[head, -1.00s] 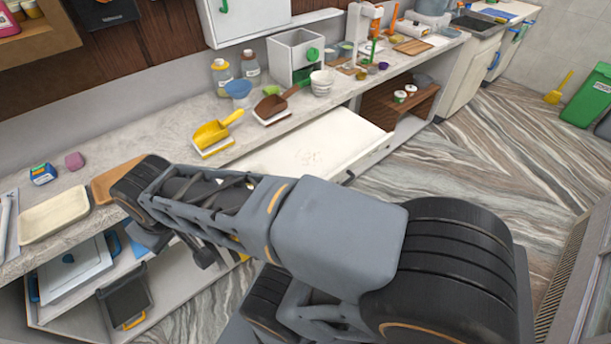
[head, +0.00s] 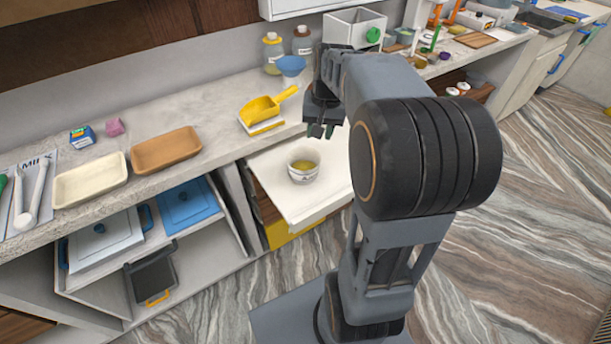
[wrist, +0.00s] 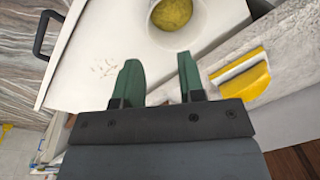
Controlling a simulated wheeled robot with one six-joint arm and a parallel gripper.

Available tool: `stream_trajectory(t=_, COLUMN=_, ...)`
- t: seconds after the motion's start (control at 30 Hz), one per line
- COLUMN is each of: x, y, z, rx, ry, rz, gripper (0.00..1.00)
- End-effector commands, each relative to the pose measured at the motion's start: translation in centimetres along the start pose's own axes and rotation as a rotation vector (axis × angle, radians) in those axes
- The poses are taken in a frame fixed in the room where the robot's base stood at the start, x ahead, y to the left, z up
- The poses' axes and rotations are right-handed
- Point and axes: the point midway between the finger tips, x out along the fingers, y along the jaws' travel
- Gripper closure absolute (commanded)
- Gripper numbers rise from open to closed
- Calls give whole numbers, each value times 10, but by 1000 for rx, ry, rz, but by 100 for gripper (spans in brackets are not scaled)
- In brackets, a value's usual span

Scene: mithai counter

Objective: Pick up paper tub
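A round white tub (head: 303,176) with a yellow filling stands upright on the white pull-out board (head: 325,195) below the counter. It also shows at the top of the wrist view (wrist: 158,32), cut off by the frame edge. I cannot tell for certain that it is the paper tub. My gripper (head: 322,131) is above the board's back edge, up and right of the tub in the head view. In the wrist view my gripper (wrist: 161,80) has its green fingers apart with nothing between them. The tub lies beyond the fingertips, not touching them.
A brown tray (head: 166,148) and a cream tray (head: 90,180) are at left. Small tubs (head: 458,90) sit on a shelf at right. My arm hides part of the counter.

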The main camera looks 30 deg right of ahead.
Motion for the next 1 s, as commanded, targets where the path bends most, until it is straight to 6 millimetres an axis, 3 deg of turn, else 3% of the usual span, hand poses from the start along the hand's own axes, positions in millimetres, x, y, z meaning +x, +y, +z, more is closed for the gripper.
stream_trajectory(t=0.1, x=18, y=15, z=-19, rx=61, ry=-30, rz=-6, gripper=64)
stream_trajectory(t=0.23, x=35, y=22, z=-26, rx=88, ry=-47, rz=-11, gripper=64)
stream_trajectory(t=0.53, x=86, y=22, z=-24, rx=90, ry=-49, rz=-12, gripper=64)
stream_trajectory(t=1.0, x=126, y=22, z=-22, rx=89, ry=-49, rz=-11, gripper=64)
